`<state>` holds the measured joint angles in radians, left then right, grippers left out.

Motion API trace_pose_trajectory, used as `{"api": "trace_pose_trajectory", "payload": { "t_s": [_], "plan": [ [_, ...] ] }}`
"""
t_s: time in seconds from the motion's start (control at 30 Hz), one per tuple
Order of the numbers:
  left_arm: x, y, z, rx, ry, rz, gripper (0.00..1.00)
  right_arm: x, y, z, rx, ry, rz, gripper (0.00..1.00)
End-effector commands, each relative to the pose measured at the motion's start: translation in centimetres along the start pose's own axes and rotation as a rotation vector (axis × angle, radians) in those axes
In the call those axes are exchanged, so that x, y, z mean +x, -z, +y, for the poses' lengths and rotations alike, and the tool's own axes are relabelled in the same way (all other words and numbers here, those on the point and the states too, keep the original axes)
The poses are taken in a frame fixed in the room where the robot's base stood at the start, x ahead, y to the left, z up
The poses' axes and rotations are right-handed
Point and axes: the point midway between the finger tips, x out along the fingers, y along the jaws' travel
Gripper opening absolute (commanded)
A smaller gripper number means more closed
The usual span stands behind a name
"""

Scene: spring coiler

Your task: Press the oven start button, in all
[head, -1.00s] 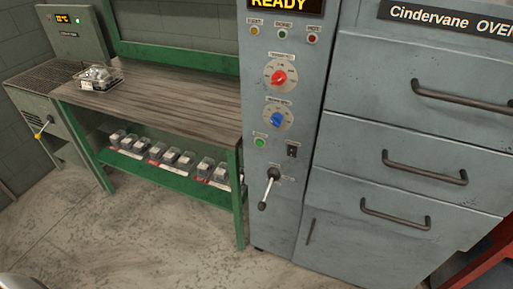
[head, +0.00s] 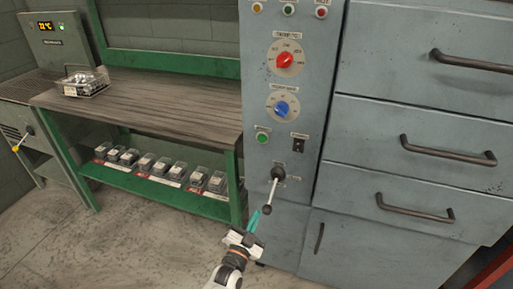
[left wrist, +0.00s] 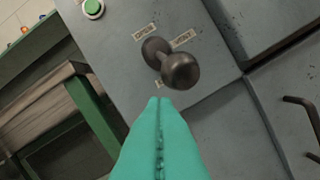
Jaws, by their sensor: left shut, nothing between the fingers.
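The oven's grey control panel (head: 285,110) stands in the middle of the head view. A green button (head: 263,138) sits on it, below the blue dial and left of a black switch; it also shows in the left wrist view (left wrist: 92,8) at the top left. A black lever with ball ends (head: 275,188) is below that button; it shows large in the left wrist view (left wrist: 172,62). My left gripper (head: 257,217), with teal fingers, is shut and empty, just below the lever in the picture. Whether it touches the lever I cannot tell. My right gripper is not in view.
A red dial (head: 286,60) and a blue dial (head: 283,104) are above the green button. Oven drawers with handles (head: 447,152) are to the right. A green-framed bench (head: 150,115) holding a wire basket (head: 82,84) stands to the left.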

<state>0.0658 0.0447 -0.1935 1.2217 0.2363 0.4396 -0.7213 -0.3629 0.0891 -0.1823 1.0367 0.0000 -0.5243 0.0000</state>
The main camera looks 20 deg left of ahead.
Motion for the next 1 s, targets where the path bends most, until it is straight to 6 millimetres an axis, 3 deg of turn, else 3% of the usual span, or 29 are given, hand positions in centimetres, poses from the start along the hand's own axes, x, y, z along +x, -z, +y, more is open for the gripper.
{"api": "trace_pose_trajectory", "payload": {
  "t_s": [0.03, 0.2, 0.4, 0.5, 0.67, 1.0],
  "plan": [
    [1.1, -1.2, 0.8, 0.017, -0.047, -0.059, 0.0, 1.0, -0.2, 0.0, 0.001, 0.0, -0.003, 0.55],
    [3.4, -6.6, 4.7, 0.081, -0.211, -0.235, 0.0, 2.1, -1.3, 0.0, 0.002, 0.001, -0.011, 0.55],
    [4.0, -12.0, 8.7, 0.137, -0.391, -0.393, 0.0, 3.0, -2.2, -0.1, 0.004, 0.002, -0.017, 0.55],
    [3.9, -13.6, 9.9, 0.152, -0.449, -0.435, 0.0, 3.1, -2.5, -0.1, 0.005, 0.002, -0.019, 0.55],
    [3.8, -14.7, 10.8, 0.162, -0.487, -0.462, 0.0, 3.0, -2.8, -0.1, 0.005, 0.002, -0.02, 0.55],
    [3.8, -14.7, 10.8, 0.162, -0.487, -0.461, 0.0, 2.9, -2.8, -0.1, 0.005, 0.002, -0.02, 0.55]
  ]
}}
